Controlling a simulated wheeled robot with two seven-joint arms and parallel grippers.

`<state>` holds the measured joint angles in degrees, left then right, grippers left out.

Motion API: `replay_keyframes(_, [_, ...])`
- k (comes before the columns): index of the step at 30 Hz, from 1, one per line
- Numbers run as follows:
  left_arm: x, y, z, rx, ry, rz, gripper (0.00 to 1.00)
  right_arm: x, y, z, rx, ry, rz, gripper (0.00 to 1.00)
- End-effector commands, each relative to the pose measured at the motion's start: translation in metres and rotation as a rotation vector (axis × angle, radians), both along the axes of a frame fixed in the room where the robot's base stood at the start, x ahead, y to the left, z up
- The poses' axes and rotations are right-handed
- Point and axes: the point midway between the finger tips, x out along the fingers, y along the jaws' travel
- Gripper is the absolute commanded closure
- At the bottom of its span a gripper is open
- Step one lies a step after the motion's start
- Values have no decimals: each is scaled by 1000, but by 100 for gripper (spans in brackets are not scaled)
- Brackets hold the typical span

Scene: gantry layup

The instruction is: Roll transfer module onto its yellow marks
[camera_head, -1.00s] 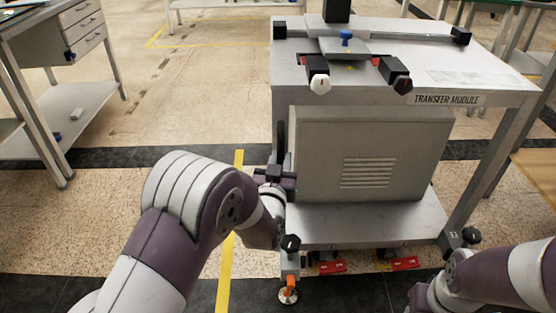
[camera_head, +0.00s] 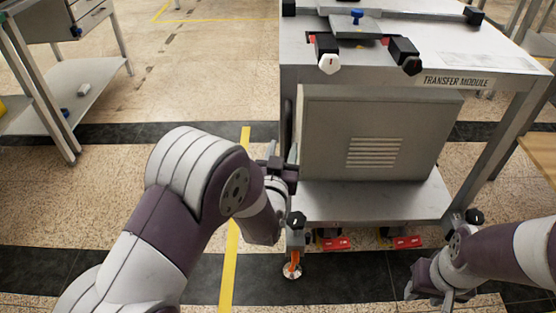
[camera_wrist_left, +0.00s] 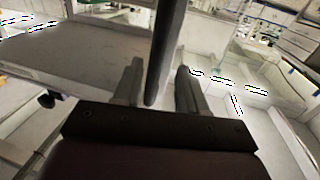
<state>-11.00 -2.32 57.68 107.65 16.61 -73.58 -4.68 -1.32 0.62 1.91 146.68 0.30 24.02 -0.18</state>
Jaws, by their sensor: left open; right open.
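The transfer module (camera_head: 378,140) is a grey wheeled cart with a labelled top and a vented cabinet. It stands upright in the head view. A yellow floor strip (camera_head: 230,265) runs along its left side. My left gripper (camera_head: 283,158) is at the module's left front edge. In the left wrist view its open fingers (camera_wrist_left: 158,85) straddle a dark upright bar (camera_wrist_left: 166,45), apparently a handle, without closing on it. My right gripper (camera_head: 428,287) is low, in front of the module's right front leg, open and empty. The module's far floor area is hidden.
Two red pedals (camera_head: 335,244) and an orange-stemmed foot (camera_head: 292,264) are under the module's front. A shelved bench (camera_head: 90,95) stands at left. Floor between bench and module is clear. Another yellow floor outline (camera_head: 205,20) lies behind.

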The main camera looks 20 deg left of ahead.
Motion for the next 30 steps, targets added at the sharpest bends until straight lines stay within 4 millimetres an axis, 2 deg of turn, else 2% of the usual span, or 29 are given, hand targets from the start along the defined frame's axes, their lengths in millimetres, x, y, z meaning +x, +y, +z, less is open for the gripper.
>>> replay_keyframes(1, [-15,-2,7,2,4,-2,59,0,0,12,0,0,0,57])
replay_keyframes(6, [-58,-5,4,2,3,-2,59,0,0,25,0,0,0,57])
replay_keyframes(10, [-79,-6,2,1,2,1,59,0,0,29,0,0,0,57])
replay_keyframes(15, [-88,-6,0,2,1,2,59,0,0,29,0,0,0,57])
replay_keyframes(27, [-87,-6,0,1,2,3,59,0,0,29,0,0,0,57])
replay_keyframes(29, [-87,-6,-6,-1,28,2,59,0,0,29,0,0,0,57])
replay_keyframes(30, [-88,-7,-16,-6,79,-3,59,0,0,29,0,0,0,57])
